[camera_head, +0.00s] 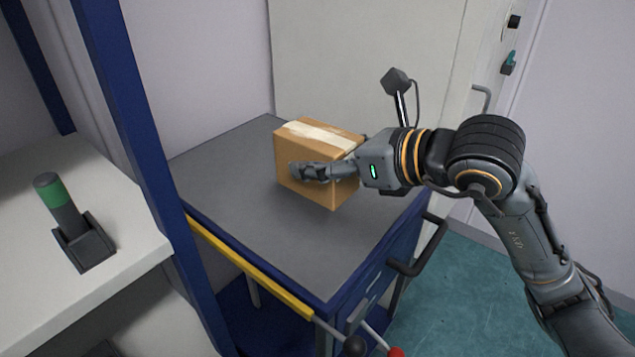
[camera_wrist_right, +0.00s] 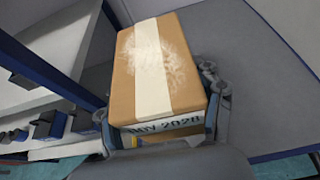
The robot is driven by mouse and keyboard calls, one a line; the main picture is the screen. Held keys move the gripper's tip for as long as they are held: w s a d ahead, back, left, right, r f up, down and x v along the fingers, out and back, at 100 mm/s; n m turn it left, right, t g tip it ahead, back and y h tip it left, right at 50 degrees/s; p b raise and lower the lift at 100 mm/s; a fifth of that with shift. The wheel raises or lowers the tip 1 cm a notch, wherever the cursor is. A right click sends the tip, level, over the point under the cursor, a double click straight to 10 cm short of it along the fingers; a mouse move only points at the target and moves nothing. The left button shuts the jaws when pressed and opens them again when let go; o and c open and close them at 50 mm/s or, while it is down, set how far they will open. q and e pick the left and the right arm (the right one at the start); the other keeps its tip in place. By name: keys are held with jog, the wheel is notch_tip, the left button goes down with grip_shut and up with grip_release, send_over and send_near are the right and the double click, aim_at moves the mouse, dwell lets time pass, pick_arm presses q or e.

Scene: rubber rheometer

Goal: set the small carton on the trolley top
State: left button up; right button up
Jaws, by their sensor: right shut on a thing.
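The small carton (camera_head: 312,140) is a brown box with a pale tape strip across its top. It is upright over the right part of the grey trolley top (camera_head: 225,190); I cannot tell whether its base touches the surface. My right gripper (camera_head: 325,172) is shut on the carton, reaching in from the right with one finger along its near face. In the right wrist view the carton (camera_wrist_right: 160,70) sits between the fingers, with printed text on the side towards the camera. The far finger is hidden in the head view. My left gripper is not in view.
A blue upright post (camera_head: 140,140) and a pale shelf (camera_head: 75,180) stand left of the trolley. A dark cylinder with a green band (camera_head: 55,200) stands in a holder on that shelf. A black trolley handle (camera_head: 420,250) juts out at the right. The trolley top's left part is clear.

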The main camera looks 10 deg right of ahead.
jog(key=w+d+f, duration=0.1)
jog(key=w+f, duration=0.1)
jog(key=w, duration=0.1)
jog(key=w+d+f+b, duration=0.1)
jog(key=w+d+f, duration=0.1)
jog(key=w+f, duration=0.1)
jog(key=w+d+f, duration=0.2)
jog(key=w+f, duration=0.1)
jog(key=shift+d, duration=0.25)
jog(key=f, duration=0.1)
jog(key=f+b, duration=0.1)
jog(key=f, duration=0.1)
jog(key=shift+w+d+f, duration=0.15)
jog(key=shift+w, duration=0.2)
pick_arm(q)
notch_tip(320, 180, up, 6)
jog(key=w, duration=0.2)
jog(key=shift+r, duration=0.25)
pick_arm(e)
jog(key=shift+f, duration=0.15)
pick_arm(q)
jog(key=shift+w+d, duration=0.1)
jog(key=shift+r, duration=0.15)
pick_arm(e)
jog(key=o, duration=1.6)
jog(key=shift+f, duration=0.1)
jog(key=shift+s, duration=0.1)
